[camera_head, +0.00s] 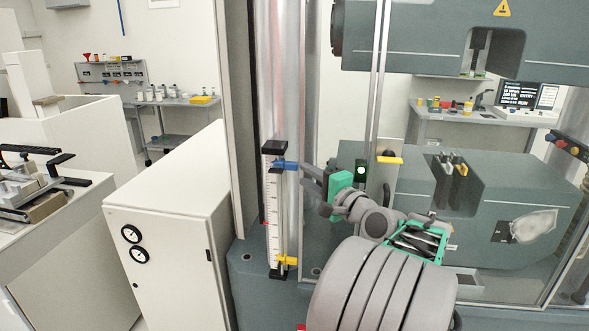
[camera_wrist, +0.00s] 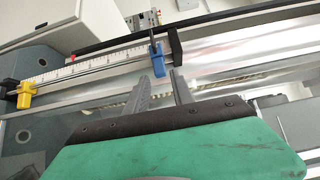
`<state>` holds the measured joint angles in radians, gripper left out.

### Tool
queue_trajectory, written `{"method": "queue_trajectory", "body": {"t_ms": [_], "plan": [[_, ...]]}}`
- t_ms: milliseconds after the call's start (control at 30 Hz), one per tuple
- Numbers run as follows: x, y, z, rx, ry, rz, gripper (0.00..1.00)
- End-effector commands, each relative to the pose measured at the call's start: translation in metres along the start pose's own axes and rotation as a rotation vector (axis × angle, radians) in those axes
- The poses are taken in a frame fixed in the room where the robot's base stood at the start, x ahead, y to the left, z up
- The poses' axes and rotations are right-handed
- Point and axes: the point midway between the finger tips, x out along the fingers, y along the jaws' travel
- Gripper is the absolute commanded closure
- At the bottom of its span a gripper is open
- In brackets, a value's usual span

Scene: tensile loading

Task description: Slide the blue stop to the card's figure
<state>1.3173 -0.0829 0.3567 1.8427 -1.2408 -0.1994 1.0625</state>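The blue stop (camera_head: 286,165) sits near the top of an upright white scale (camera_head: 273,220), just below its black top end block. It also shows in the wrist view (camera_wrist: 157,66), just past my fingertips. A yellow stop (camera_head: 287,261) sits near the scale's bottom and at the left in the wrist view (camera_wrist: 25,94). My gripper (camera_head: 305,174) is right of the blue stop, its fingers pointing at the rail. In the wrist view its two fingers are apart with nothing held between them. I cannot tell whether a fingertip touches the stop. No readable card shows.
A small red mark (camera_wrist: 72,58) is on the scale's edge between the stops. A tall metal column (camera_head: 279,75) stands behind the scale. A yellow tab (camera_head: 390,160) on a rod is right of my gripper. A white cabinet (camera_head: 170,215) with gauges stands left.

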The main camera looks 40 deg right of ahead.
Motion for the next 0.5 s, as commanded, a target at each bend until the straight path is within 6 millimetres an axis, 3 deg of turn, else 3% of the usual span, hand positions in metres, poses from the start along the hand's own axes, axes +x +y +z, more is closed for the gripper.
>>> {"method": "queue_trajectory", "body": {"t_ms": [233,500], "plan": [[0.049,-0.002,0.002,-0.001,-0.004,0.003,0.71],[0.062,0.001,0.002,-0.004,-0.001,0.004,0.71]]}}
